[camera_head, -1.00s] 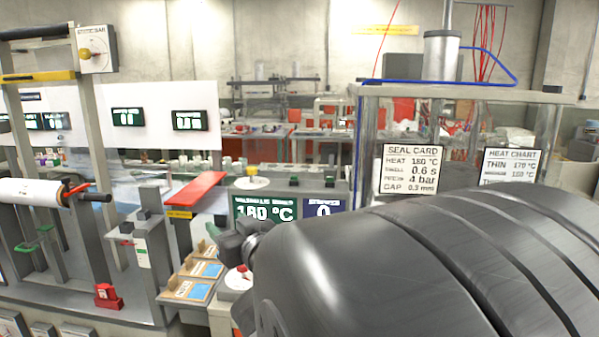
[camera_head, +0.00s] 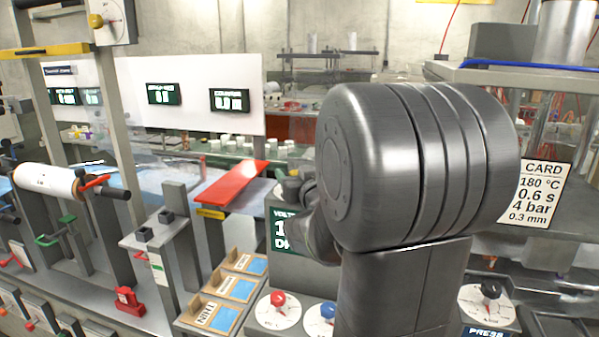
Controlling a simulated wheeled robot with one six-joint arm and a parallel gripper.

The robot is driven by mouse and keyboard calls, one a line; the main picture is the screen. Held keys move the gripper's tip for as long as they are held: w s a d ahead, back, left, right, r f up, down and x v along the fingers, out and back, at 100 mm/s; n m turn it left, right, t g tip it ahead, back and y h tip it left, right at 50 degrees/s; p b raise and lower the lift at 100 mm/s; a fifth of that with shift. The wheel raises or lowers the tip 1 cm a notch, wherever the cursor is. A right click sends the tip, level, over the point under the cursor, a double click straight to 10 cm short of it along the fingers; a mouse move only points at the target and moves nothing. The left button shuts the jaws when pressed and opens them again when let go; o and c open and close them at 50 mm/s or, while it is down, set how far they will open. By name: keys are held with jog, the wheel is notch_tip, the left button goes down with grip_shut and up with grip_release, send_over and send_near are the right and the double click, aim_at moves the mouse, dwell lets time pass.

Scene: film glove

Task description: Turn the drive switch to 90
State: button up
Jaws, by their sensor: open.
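I cannot tell which control is the drive switch, as no label with that name is readable. Dials in view are a red-knobbed dial (camera_head: 278,301), a blue-knobbed dial (camera_head: 326,311), a black-knobbed dial (camera_head: 490,292) and a yellow-knobbed dial (camera_head: 97,20) on the post at upper left. My arm's large grey joint fills the middle right and covers part of the panel. My gripper's fingers do not show; they are hidden by the arm or out of frame.
A red flat bar (camera_head: 235,184) and a white film roll (camera_head: 48,180) stand at the left. A green display (camera_head: 283,236) is partly hidden by my arm. Sample boards (camera_head: 228,289) lie in front. A white card (camera_head: 537,195) hangs at the right.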

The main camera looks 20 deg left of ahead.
jog(key=shift+w+a, duration=0.2)
jog(key=shift+w, duration=0.1)
jog(key=c, duration=1)
jog(key=shift+o, duration=0.2)
